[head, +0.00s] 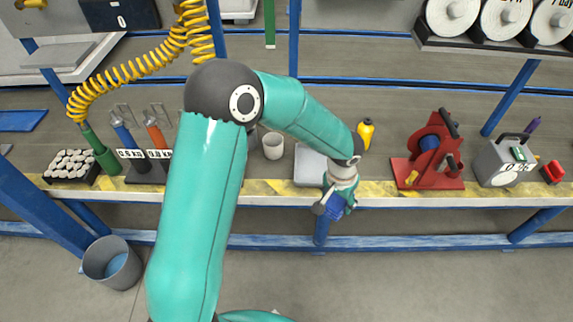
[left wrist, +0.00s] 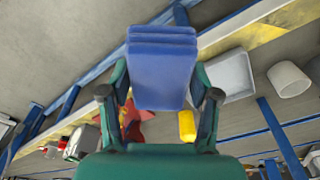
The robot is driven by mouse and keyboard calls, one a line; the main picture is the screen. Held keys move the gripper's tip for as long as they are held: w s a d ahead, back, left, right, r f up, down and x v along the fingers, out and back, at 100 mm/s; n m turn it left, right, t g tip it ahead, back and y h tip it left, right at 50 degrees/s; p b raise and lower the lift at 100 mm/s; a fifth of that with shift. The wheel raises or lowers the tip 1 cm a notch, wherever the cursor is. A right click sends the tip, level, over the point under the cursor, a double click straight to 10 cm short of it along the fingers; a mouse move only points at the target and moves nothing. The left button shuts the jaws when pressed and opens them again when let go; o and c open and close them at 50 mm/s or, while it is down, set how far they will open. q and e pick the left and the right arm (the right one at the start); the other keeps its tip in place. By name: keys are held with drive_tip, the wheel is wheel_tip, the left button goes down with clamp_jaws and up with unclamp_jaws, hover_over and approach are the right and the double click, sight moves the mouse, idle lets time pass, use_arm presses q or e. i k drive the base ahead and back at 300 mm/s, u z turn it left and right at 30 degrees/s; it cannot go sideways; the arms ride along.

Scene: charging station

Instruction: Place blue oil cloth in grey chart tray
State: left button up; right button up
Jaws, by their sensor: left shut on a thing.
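The blue oil cloth (left wrist: 162,70) is a folded stack held between the two fingers of my left gripper (left wrist: 160,100) in the left wrist view. In the head view my left gripper (head: 336,196) is at the front edge of the bench, and a bit of the blue cloth (head: 334,212) shows below it. The grey chart tray (head: 309,167) lies on the bench just behind and left of the gripper, partly hidden by my arm. The tray also shows in the left wrist view (left wrist: 232,76), right of the cloth and apart from it. My right gripper is in neither view.
A red vise-like device (head: 430,160) stands right of the gripper, and a yellow bottle (head: 366,132) behind it. A white cup (head: 273,146) is left of the tray. A grey bin (head: 112,262) stands on the floor. A yellow-striped edge (head: 270,188) runs along the bench front.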

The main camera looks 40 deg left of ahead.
sight(321, 167)
drive_tip(key=u, duration=0.3)
drive_tip(key=i, duration=1)
drive_tip(key=z, duration=0.05)
